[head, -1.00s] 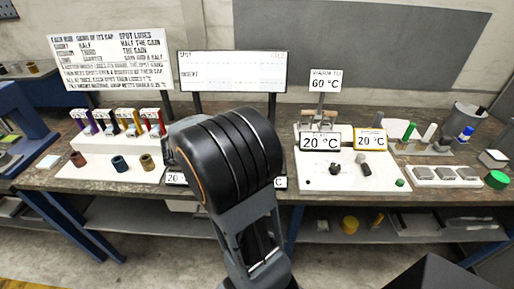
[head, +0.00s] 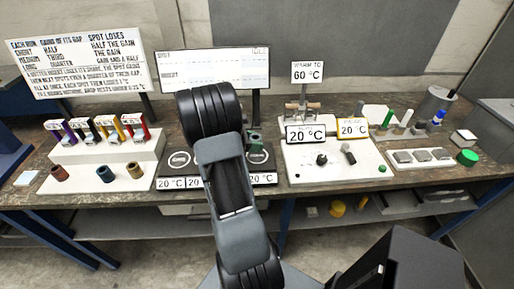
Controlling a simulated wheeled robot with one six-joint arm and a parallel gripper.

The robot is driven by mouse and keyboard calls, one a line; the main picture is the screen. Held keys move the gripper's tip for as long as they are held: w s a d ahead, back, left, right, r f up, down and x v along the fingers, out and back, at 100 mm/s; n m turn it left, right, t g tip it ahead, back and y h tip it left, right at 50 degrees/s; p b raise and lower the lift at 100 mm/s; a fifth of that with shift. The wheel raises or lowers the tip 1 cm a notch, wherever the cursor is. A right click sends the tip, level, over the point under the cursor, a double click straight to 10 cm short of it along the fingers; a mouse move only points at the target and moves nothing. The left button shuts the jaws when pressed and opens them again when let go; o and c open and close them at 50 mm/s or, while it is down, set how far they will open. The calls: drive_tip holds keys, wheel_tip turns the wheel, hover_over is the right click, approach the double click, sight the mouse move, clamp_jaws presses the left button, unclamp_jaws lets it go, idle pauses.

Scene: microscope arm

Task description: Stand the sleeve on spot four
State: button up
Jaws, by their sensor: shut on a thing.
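A dark green piece that looks like a sleeve (head: 255,142) shows just right of my arm, over the back of the rightmost visible ring spot (head: 258,157). I cannot tell whether it touches the plate. My gripper is hidden behind my own dark arm, which covers the middle of the black spot plate. Another ring spot (head: 179,159) shows bare left of the arm. Labels along the plate's front edge read 20 °C, the rightmost one (head: 263,178) below the rightmost ring. Spot numbers are not readable.
A white stand at left holds a red-brown sleeve (head: 60,173), a teal sleeve (head: 104,174), a gold sleeve (head: 134,170) and several coloured clamps. At right, a white heater panel (head: 335,165) reads 20 °C under a 60 °C sign (head: 307,73). Boards stand behind.

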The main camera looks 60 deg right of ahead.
sight(257, 156)
drive_tip(key=shift+d+f, duration=0.55)
drive_tip(key=shift+f, duration=0.1)
drive_tip(key=f, duration=0.1)
drive_tip(key=f+p, duration=0.1)
drive_tip(key=shift+d+f, duration=0.2)
drive_tip(key=shift+f, duration=0.5)
drive_tip(key=shift+f, duration=0.2)
drive_tip(key=o, duration=1.1)
